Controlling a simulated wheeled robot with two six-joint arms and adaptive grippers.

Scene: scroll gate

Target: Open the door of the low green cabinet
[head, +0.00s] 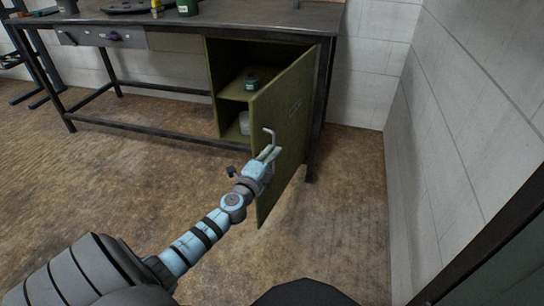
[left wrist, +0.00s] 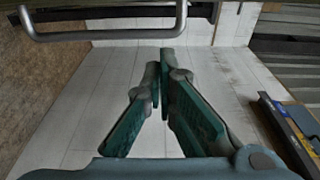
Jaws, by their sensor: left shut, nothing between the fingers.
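The low green cabinet (head: 214,75) stands under the workbench. Its green door (head: 285,115) is swung well outward, with its free edge toward me, and the inside shows. A grey bar handle (head: 270,133) sticks out from the door near its free edge. My left gripper (head: 269,153) is at the handle, just below its upper end in the head view. In the left wrist view its teal fingers (left wrist: 162,62) are together with nothing between them, and the handle bar (left wrist: 105,33) crosses beyond the tips, not between the fingers. Whether the gripper touches the handle or door, I cannot tell.
A dark green object (head: 251,83) stands on the cabinet shelf, and a pale container (head: 244,122) sits below it. The workbench (head: 170,18) has drawers at the left. A white block wall (head: 450,130) is at the right. The floor (head: 345,215) right of the door is clear.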

